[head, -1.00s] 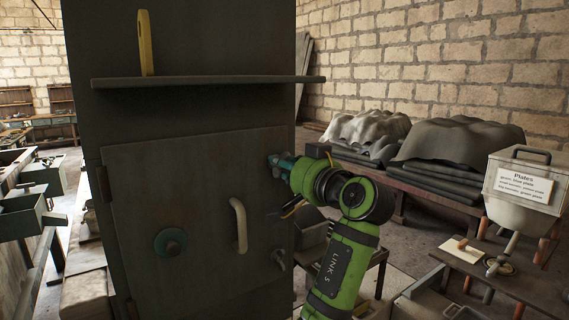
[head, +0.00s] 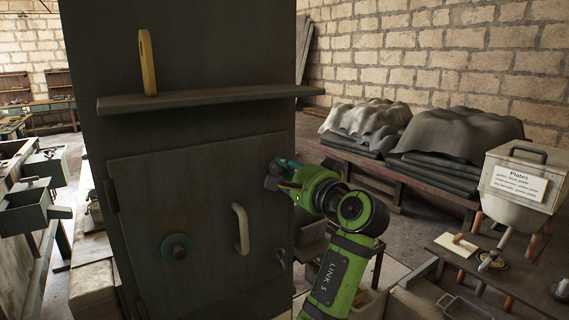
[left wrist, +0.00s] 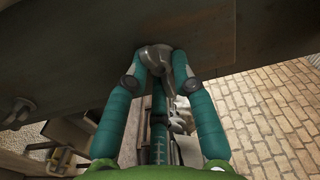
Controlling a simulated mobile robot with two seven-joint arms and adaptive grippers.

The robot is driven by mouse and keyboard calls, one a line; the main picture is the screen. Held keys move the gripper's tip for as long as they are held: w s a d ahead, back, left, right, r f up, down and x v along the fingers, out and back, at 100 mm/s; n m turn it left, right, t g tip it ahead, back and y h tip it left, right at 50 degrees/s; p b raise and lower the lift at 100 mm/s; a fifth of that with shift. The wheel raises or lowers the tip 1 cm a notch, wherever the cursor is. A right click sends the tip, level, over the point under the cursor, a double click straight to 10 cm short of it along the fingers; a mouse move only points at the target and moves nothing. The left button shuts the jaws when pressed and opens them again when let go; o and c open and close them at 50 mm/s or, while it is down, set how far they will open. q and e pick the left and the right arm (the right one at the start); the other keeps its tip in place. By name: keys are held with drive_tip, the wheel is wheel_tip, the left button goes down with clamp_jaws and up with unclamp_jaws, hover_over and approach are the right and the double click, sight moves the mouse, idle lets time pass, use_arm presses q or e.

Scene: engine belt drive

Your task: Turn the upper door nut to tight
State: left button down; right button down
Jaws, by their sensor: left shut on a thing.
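The grey cabinet door (head: 150,205) is closed, with a pale curved handle (head: 240,228) and a round teal knob (head: 176,247). My left gripper (head: 279,168) is at the door's upper right edge, reaching in from the right side. In the left wrist view its teal fingers (left wrist: 160,55) are shut on the grey metal upper door nut (left wrist: 157,60), one finger on each side. In the head view the nut is mostly hidden by the gripper. The lower door nut (head: 279,257) shows below, at the same edge. My right gripper is not in view.
A shelf (head: 200,100) sticks out above the door, with a yellow upright tool (head: 147,62) on it. A bench with covered stacks (head: 450,140) stands behind to the right. A labelled plates bin (head: 520,180) is at the far right.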

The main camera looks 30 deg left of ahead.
use_arm(q)
drive_tip(key=shift+r+m+p, duration=0.4)
drive_tip(key=shift+m+p, duration=0.05)
drive_tip(key=shift+m, duration=0.25)
drive_tip(key=c, duration=1.1)
unclamp_jaws()
drive_tip(key=shift+w+f, duration=0.2)
drive_tip(key=shift+s+d, duration=0.15)
drive_tip(key=shift+s, duration=0.15)
drive_tip(key=v, duration=1.1)
drive_tip(key=shift+d+f, duration=0.1)
drive_tip(key=shift+d, duration=0.2)
